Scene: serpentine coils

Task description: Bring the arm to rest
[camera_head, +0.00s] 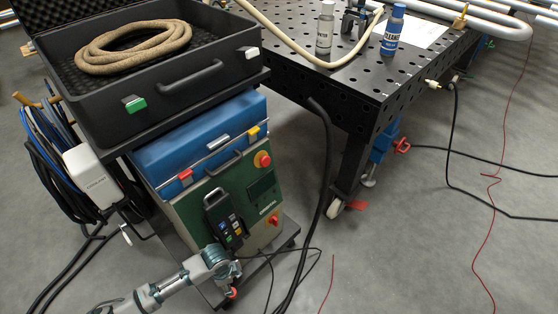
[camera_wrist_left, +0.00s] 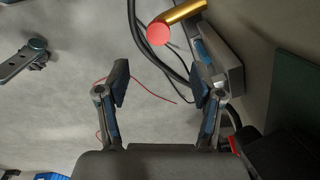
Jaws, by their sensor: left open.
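My left arm (camera_head: 172,287) comes in from the bottom left of the head view and reaches to the lower front of the cart. Its gripper end is small and partly hidden there. In the left wrist view my left gripper (camera_wrist_left: 162,86) is open, with its two fingers wide apart and nothing between them but floor and a thin red cable behind. A gold cylinder with a red end (camera_wrist_left: 159,34) shows beyond the fingertips. My right gripper is not in view.
The cart carries an open black case (camera_head: 165,90) with a coiled hose (camera_head: 133,47), a blue case (camera_head: 200,140) and a green control panel (camera_head: 245,200). A perforated table (camera_head: 345,80) holds two bottles. Cables (camera_head: 318,170) run across the floor. Open floor (camera_head: 430,250) lies at right.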

